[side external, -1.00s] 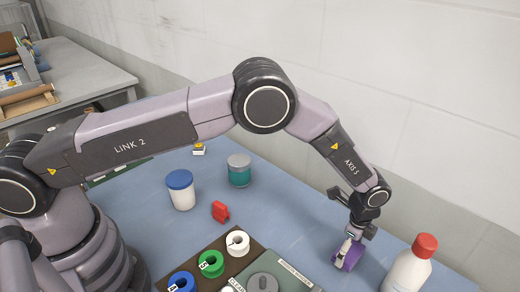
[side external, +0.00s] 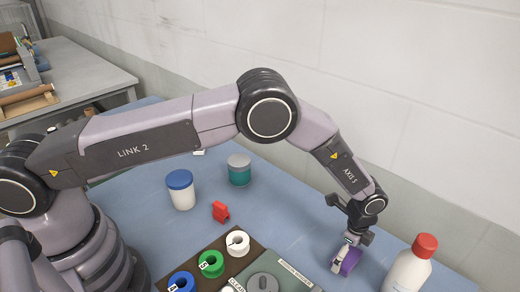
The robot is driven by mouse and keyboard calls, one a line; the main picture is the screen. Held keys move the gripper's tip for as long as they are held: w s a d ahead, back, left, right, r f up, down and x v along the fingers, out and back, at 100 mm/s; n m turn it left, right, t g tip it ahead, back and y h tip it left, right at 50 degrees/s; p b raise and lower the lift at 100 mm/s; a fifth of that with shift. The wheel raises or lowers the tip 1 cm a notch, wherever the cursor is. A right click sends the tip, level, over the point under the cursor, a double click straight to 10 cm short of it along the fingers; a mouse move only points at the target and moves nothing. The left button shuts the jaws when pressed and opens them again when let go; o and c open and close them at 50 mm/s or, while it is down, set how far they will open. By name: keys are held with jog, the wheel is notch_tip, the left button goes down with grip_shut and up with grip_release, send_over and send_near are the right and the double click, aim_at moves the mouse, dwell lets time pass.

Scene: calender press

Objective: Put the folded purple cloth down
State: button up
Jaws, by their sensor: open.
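The folded purple cloth (side external: 351,263) is a small purple shape at the lower right, on or just above the blue table top. My gripper (side external: 343,262) points down at it, with its fingers in front of and beside the cloth. The jaws are open, and the fingers hide part of the cloth. I cannot tell whether a finger still touches it.
A white bottle with a red cap (side external: 409,266) stands close to the right of my gripper. A tray with colored rings (side external: 238,243) and a grey-green panel (side external: 290,280) lie to the left. A blue-lidded jar (side external: 181,189), a teal jar (side external: 239,171) and a red clip (side external: 220,212) stand farther back.

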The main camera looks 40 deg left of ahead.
aim_at(348, 256)
notch_tip(348, 256, up, 12)
jog(key=f, duration=0.1)
jog(key=s+a+r+n+t, duration=0.15)
jog(key=a+r+n, duration=0.25)
jog(key=a+r, duration=0.65)
jog(key=s+a+r+n+t, duration=0.1)
jog(key=s+a+r+n, duration=0.2)
jog(key=a+r, duration=0.75)
jog(key=s+a+r+n+t, duration=0.1)
jog(key=s+a+r+n, duration=0.4)
jog(key=s+r, duration=0.5)
jog(key=s+a+n+t, duration=0.1)
jog(key=s+a+n, duration=0.2)
jog(key=s, duration=0.4)
jog(key=s+a+f+n+t, duration=0.1)
jog(key=s+a+n, duration=0.2)
jog(key=s, duration=0.5)
jog(key=shift+a+f, duration=0.15)
jog(key=shift+a, duration=0.05)
